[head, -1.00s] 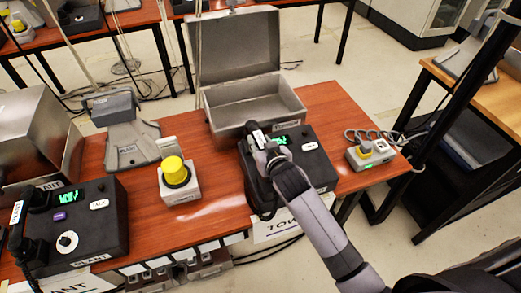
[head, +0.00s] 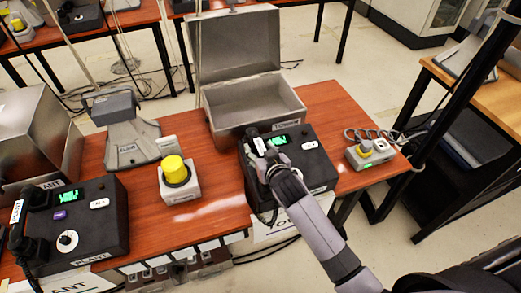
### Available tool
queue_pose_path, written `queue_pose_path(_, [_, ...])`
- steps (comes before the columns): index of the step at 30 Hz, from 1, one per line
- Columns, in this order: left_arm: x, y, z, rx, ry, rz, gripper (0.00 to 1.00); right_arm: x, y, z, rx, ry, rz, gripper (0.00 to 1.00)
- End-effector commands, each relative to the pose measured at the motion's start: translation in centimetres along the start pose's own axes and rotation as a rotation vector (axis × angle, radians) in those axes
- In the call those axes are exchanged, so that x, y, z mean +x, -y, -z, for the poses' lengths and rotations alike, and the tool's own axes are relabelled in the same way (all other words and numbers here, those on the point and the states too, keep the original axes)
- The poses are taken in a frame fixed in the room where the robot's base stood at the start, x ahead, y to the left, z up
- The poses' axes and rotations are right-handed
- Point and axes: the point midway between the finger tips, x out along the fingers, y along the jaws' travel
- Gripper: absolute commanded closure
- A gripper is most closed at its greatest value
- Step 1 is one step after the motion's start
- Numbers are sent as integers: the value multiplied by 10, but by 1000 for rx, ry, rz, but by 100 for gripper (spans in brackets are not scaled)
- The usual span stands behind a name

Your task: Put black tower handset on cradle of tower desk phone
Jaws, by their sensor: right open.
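The black tower handset (head: 253,134) lies along the left side of the tower desk phone (head: 316,168), at its cradle, with its white label facing up. My right gripper (head: 263,165) is open at the handset's near part and covers it, along with most of the cradle. Whether the fingers still touch the handset, and whether it is fully seated, I cannot tell. The phone's green display and white button show to the right of the gripper. My left gripper is not in view.
An open grey metal box (head: 250,100) stands behind the phone. Bare red tabletop (head: 215,190) lies between.

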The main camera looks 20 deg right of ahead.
Motion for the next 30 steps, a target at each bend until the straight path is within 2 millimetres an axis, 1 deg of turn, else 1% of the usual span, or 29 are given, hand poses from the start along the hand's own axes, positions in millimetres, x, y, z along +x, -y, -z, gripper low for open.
queue_pose_path(5, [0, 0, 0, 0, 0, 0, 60, 0, 0, 0, 0, 0, 0, 50])
queue_pose_path(8, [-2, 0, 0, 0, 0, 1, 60, -1, 0, 4, -1, -1, 0, 50])
queue_pose_path(11, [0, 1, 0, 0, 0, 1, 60, -8, 0, 1, 0, 1, 0, 50])
queue_pose_path(14, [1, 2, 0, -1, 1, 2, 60, -22, 0, 1, 0, 0, 0, 50])
queue_pose_path(24, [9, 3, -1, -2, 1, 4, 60, -88, 0, 1, 0, 1, 0, 50])
queue_pose_path(27, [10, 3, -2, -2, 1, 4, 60, -102, 0, 1, 1, 1, -1, 50])
queue_pose_path(30, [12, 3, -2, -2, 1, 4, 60, -113, 0, 2, 1, 0, 0, 50])
